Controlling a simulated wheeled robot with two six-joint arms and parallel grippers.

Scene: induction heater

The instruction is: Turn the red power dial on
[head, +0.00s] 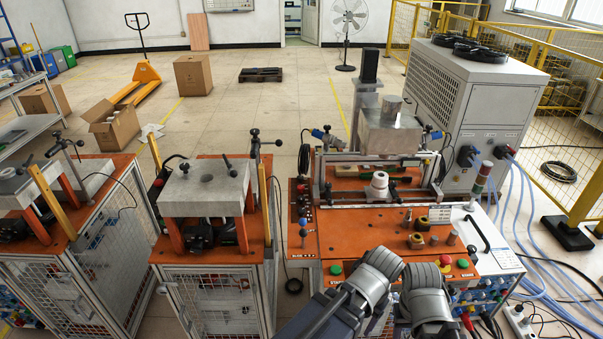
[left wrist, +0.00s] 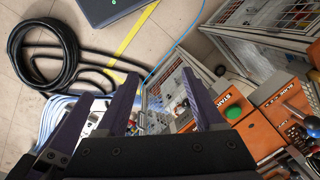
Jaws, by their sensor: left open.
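A small red knob (left wrist: 180,106) shows in the left wrist view, just inside the right-hand finger, above the machine's side; I cannot tell for sure that it is the power dial. My left gripper (left wrist: 145,88) is open and empty, with its fingers spread above the machine's edge, apart from the knob. In the head view my left wrist hangs over the front of the orange heater bench (head: 345,235) and its fingers are hidden. My right wrist is beside it, over the front right edge; its jaws do not show.
A green button (head: 336,268) sits on the bench front; a green START button (left wrist: 232,112) shows in the left wrist view. A chiller (head: 480,105) stands behind right. Blue hoses (head: 520,220) and a coiled black hose (left wrist: 42,65) lie on the floor. Another orange-topped bench (head: 200,235) stands left.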

